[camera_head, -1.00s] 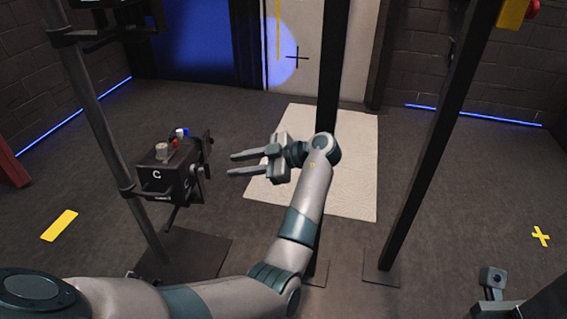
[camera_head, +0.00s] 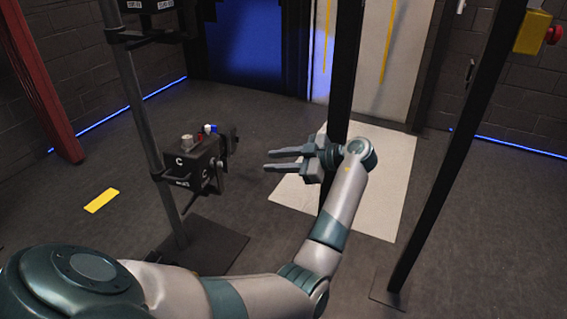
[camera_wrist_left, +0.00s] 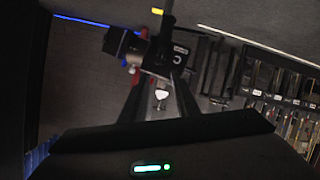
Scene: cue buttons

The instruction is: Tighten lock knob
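A black box (camera_head: 205,168) marked with a white "C" is clamped to a grey upright pole. On its top stand a pale metallic knob (camera_head: 187,142), a small red part (camera_head: 199,138) and a blue-and-white part (camera_head: 210,129). I cannot tell which part is the lock knob. My left gripper (camera_head: 268,161) is open and empty to the right of the box, its fingers pointing at it with a clear gap. In the left wrist view the box (camera_wrist_left: 165,57) appears beyond the two fingers. My right gripper is not in view.
The grey pole (camera_head: 147,140) rises from a dark floor plate (camera_head: 215,248). Dark posts (camera_head: 455,160) stand to the right, one behind my left gripper. A yellow box with a red button (camera_head: 532,32) is at upper right. A pale mat (camera_head: 385,205) lies on the floor.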

